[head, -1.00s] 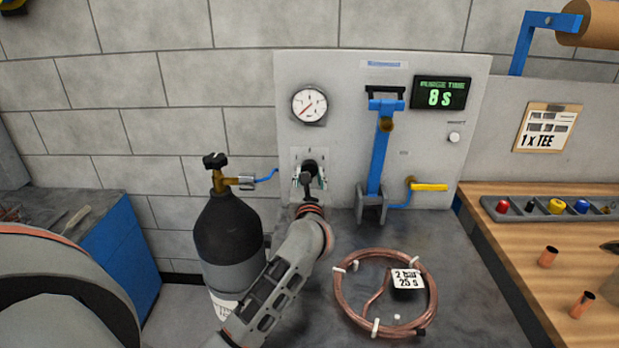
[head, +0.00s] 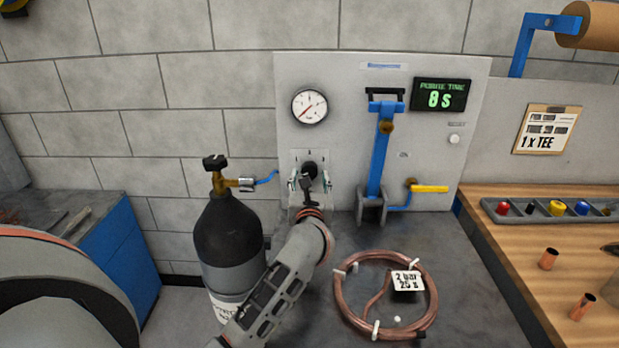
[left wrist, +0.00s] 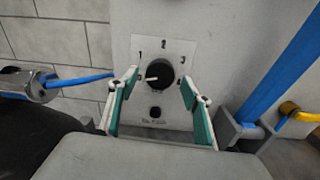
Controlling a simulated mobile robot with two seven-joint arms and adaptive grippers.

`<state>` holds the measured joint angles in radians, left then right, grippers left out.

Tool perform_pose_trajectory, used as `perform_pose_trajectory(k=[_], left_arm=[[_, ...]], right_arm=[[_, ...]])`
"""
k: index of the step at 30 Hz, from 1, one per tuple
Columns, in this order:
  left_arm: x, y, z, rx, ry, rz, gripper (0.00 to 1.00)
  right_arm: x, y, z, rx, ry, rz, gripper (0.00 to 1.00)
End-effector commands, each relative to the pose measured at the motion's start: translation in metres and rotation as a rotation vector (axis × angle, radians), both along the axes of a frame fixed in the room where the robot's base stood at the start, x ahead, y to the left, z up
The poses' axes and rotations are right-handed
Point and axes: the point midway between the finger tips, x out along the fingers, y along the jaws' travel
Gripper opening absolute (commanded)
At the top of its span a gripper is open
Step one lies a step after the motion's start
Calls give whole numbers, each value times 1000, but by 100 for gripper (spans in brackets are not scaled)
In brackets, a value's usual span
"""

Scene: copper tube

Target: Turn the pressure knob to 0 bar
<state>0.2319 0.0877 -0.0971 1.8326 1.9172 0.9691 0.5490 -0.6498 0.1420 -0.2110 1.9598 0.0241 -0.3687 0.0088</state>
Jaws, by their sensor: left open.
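The pressure knob (head: 310,169) is a round black knob on the grey panel. In the left wrist view the knob (left wrist: 160,73) has a white pointer aimed left, a little below the mark 1. My left gripper (head: 309,183) is open in front of the knob. Its green-padded fingers (left wrist: 160,82) stand on either side with gaps, not gripping it. The round gauge (head: 309,106) above has its red needle toward the lower left. My right gripper is not in view.
A black gas cylinder (head: 231,240) stands left of my left arm. A copper coil (head: 338,300) with a tag lies on the bench in front. A blue lever (head: 380,155) and a yellow-handled valve (head: 430,188) are right of the knob. The wooden table (head: 500,240) is at right.

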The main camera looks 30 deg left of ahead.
Motion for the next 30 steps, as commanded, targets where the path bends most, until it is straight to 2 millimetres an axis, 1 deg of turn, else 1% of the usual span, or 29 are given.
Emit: perform_pose_trajectory(k=[5,9,15,21,30], left_arm=[[-26,-17,-2,-2,1,-2,49],[-50,-34,-2,-4,1,-3,49],[-79,-52,-1,-3,1,-1,49],[-93,-61,-1,-1,0,-1,49],[-94,-62,-1,-1,0,0,49]], right_arm=[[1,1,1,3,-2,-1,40],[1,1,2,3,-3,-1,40],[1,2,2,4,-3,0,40],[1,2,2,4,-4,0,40],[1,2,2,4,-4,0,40]])
